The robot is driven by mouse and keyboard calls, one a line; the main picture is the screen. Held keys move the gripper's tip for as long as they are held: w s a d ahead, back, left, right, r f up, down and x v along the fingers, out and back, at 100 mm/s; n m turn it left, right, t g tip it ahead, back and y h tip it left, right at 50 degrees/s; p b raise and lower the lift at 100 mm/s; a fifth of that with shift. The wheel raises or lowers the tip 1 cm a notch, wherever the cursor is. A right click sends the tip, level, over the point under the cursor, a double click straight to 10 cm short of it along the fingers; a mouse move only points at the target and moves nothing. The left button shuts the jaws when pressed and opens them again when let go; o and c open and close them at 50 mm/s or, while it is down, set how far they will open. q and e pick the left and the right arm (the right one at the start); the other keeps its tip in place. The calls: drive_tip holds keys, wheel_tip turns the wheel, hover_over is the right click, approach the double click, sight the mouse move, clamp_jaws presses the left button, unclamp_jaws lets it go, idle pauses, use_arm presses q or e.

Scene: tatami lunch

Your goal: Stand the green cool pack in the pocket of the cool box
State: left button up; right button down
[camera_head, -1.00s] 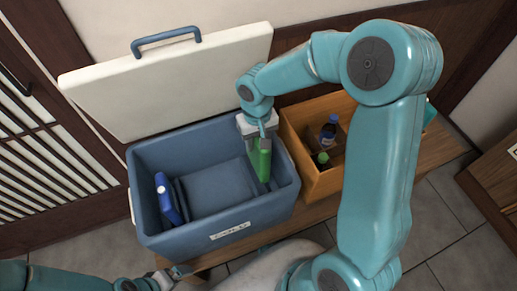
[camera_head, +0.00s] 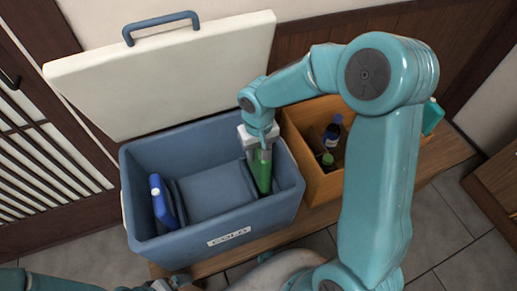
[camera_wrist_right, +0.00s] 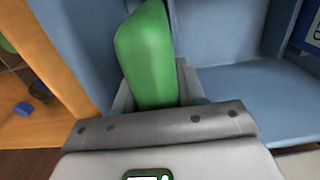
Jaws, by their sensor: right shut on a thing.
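The blue cool box (camera_head: 150,247) stands open with its white lid (camera_head: 170,75) tilted up behind it. My right gripper (camera_head: 261,157) is shut on the green cool pack (camera_head: 263,180). The pack hangs roughly upright inside the box, close to the right wall, by a low divider. I cannot tell if its lower end is inside a pocket or touches the bottom. The right wrist view also shows the green pack (camera_wrist_right: 147,55) between the fingers. A blue cool pack (camera_head: 162,200) stands at the box's left side. My left gripper (camera_head: 165,286) is cut off at the bottom edge.
A wooden crate (camera_head: 318,193) with dark bottles (camera_head: 332,133) stands just right of the cool box. Both rest on a wooden bench (camera_head: 440,160). The middle of the cool box is clear.

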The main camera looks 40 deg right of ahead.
drive_tip(key=shift+r, duration=0.1)
drive_tip(key=shift+s, duration=0.1)
idle(0.7)
drive_tip(key=shift+f+b, duration=0.65)
drive_tip(key=shift+b, duration=0.1)
drive_tip(key=shift+f+b, duration=0.55)
drive_tip(key=shift+f, duration=0.1)
idle(0.4)
drive_tip(key=shift+f+b, duration=0.7)
